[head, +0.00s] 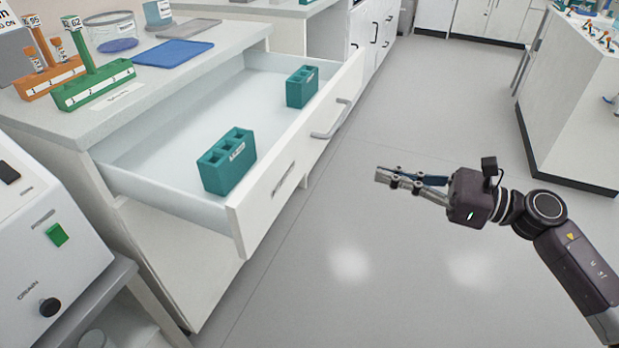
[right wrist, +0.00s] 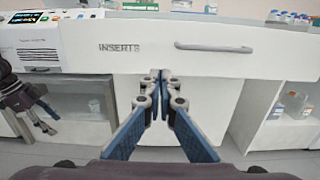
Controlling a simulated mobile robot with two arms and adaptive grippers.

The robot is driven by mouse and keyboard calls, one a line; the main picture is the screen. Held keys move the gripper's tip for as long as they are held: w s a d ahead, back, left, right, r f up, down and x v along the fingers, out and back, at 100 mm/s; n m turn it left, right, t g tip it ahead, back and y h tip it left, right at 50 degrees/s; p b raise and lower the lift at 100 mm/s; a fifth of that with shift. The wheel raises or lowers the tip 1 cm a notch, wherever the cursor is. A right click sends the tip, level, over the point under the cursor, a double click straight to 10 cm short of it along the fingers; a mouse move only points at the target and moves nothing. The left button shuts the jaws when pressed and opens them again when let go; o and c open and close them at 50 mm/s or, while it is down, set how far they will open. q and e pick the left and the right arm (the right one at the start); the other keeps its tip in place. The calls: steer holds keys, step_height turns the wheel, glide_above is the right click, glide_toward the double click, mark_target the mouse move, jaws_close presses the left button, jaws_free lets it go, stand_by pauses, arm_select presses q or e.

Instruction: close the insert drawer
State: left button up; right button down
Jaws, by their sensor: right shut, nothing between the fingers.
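The insert drawer (head: 262,208) is pulled out from under the white counter, and its inside shows. Two teal inserts, one near (head: 228,165) and one farther back (head: 301,88), stand in it. Its front, marked INSERTS, spans the right wrist view (right wrist: 154,62). The bar handle (head: 331,119) is on the front; it also shows in the right wrist view (right wrist: 212,47). My right gripper (head: 380,174) is shut and empty, in front of the drawer face and apart from it. In the right wrist view a dark gripper, my left one (right wrist: 45,128), shows at the left, small and unclear.
The counter holds a green rack (head: 95,88), an orange rack (head: 48,78) and a blue mat (head: 174,53). A white device (head: 45,250) stands at the lower left. The grey floor (head: 400,270) before the drawer is clear. Another bench (head: 565,110) stands at right.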

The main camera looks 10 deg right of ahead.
steer(key=p, duration=0.1)
glide_toward(304, 154)
steer(key=x, duration=0.5)
steer(key=shift+w+a+r, duration=0.1)
steer(key=shift+a, duration=0.2)
arm_select(q)
steer(key=shift+s+a+r+g, duration=0.2)
steer(key=shift+s+r+g, duration=0.15)
steer(key=shift+s, duration=0.3)
arm_select(e)
steer(key=shift+w+a, duration=0.4)
steer(key=shift+a, duration=0.2)
steer(key=shift+a, duration=0.1)
